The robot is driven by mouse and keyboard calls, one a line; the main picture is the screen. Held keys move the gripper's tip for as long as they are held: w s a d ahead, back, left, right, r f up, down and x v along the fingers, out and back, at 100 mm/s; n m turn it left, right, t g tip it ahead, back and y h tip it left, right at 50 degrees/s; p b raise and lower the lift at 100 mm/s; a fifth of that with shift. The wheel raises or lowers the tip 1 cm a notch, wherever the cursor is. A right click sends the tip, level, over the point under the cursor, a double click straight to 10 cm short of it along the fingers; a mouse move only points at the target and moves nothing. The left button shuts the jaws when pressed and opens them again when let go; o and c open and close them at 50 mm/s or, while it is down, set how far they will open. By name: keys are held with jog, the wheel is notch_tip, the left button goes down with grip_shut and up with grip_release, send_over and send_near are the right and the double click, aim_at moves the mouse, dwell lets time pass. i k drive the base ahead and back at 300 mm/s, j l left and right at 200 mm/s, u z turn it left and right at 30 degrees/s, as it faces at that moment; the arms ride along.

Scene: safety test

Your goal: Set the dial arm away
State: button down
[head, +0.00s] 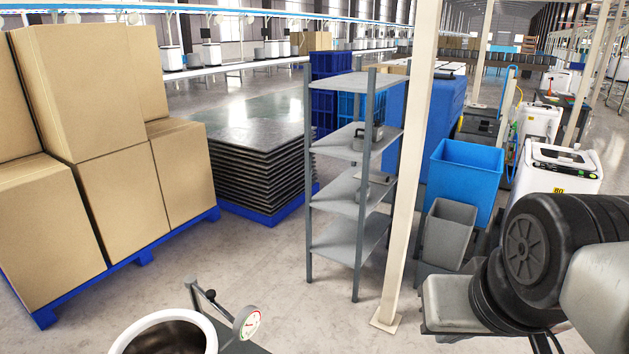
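A round white-faced dial gauge (247,322) with red marks shows at the bottom of the head view, left of centre. A thin grey metal bar with a small black knob (210,296) stands just left of it. The two seem to belong to one device, but its lower part is cut off by the frame edge, so I cannot tell how they join. A grey four-level shelf (347,248) stands behind and to the right. Grey metal items sit on its second level (370,138) and third level (375,178). My gripper is not in view.
A white round pot (125,342) with a dark inside is at the bottom left. Cartons (120,190) on a blue pallet fill the left. A cream post (412,160) stands right of the shelf. Floor before the shelf (250,265) is clear.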

aim_at(246, 322)
jog(key=u, duration=1.3)
